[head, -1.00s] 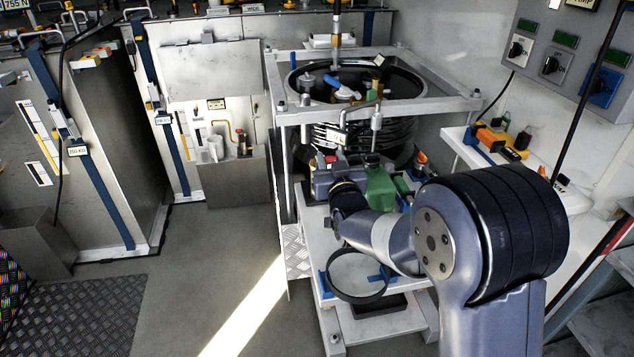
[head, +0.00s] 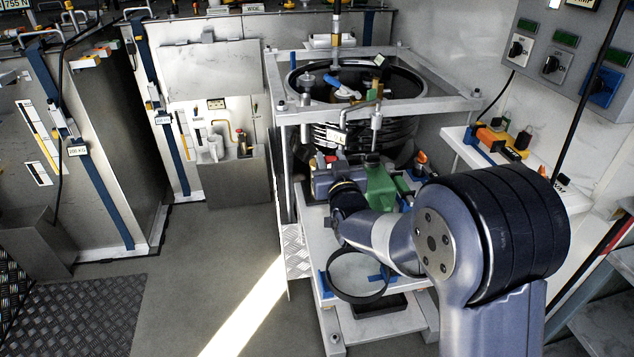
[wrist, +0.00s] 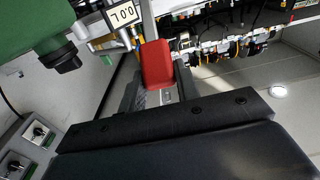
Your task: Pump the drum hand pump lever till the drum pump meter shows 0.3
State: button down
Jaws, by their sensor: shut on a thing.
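My gripper (head: 328,166) is at the front of the framed drum, below its top frame. In the wrist view my gripper (wrist: 158,88) is shut on a red grip (wrist: 157,63), which I take to be the pump lever's handle. In the head view only a small red patch (head: 330,158) of it shows; the rest is hidden by my gripper. A small white meter plate (head: 337,137) hangs just above. It also shows in the wrist view (wrist: 122,14), turned over, and seems to read 0.0 L. The black drum (head: 400,82) stands behind.
A green part (head: 381,187) is close to the right of my gripper. A grey frame (head: 440,105) surrounds the drum top. A black ring (head: 334,285) is below my wrist. A shelf with small items (head: 470,150) and a switch panel (head: 560,50) are at right. The left floor is open.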

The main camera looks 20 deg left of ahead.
jog(key=shift+s+d+f+b, duration=0.15)
jog(key=shift+s+f+b, duration=0.15)
jog(key=shift+f+b, duration=0.55)
jog(key=shift+s+d+f+b, duration=0.2)
jog(key=shift+s+f+b, duration=0.05)
jog(key=shift+f+b, duration=0.5)
jog(key=shift+s+d+f+b, duration=0.15)
jog(key=shift+s+f+b, duration=0.15)
jog(key=shift+f+b, duration=0.55)
jog(key=f+b, duration=0.1)
jog(key=b, duration=0.2)
jog(key=f+b, duration=0.1)
jog(key=b, duration=0.2)
jog(key=shift+s+d, duration=0.1)
jog(key=shift+s, duration=0.1)
